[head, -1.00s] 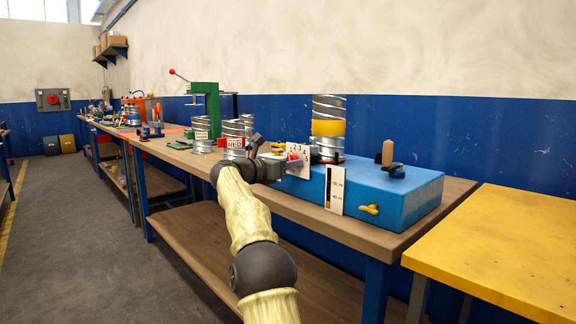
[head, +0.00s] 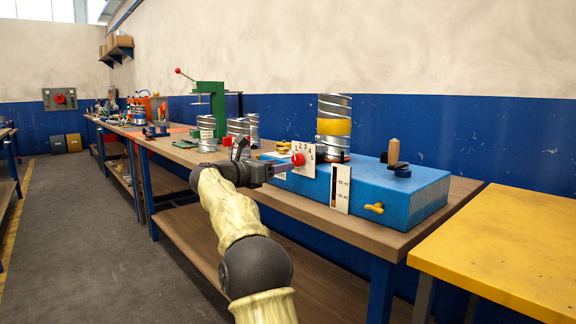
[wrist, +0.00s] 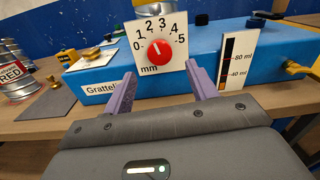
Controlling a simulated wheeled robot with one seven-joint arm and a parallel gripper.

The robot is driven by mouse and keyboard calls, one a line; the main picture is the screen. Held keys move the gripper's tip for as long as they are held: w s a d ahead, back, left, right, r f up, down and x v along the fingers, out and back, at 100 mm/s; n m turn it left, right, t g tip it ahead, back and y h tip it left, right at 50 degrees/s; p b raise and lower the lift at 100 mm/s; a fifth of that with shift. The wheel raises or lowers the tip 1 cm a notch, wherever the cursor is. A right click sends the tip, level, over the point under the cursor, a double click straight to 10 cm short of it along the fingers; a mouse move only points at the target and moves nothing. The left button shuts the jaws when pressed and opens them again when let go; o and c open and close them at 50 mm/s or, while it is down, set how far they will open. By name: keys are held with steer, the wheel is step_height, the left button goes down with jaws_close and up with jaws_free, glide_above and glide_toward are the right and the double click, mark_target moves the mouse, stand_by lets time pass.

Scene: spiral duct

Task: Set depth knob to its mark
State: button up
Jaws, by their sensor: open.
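The depth knob is a round red knob (wrist: 160,52) on a white dial plate (wrist: 179,22) numbered 0 to 5 and lettered mm. A small pale line on the knob points up and slightly left, roughly toward 2; a separate target mark is not clear. The knob also shows in the head view (head: 298,159), at the front left of the blue machine (head: 418,196). My gripper (wrist: 160,72) is open and empty. Its two purple fingers point at the dial, one on each side below the knob, with no visible contact.
A black-and-white level gauge (wrist: 238,58) stands right of the dial, with a yellow wing handle (wrist: 299,68) beyond. A yellow table (head: 500,245) stands at right.

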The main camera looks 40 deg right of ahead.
steer(key=a, duration=1.1)
steer(key=shift+s+p, duration=0.4)
steer(key=shift+s, duration=0.05)
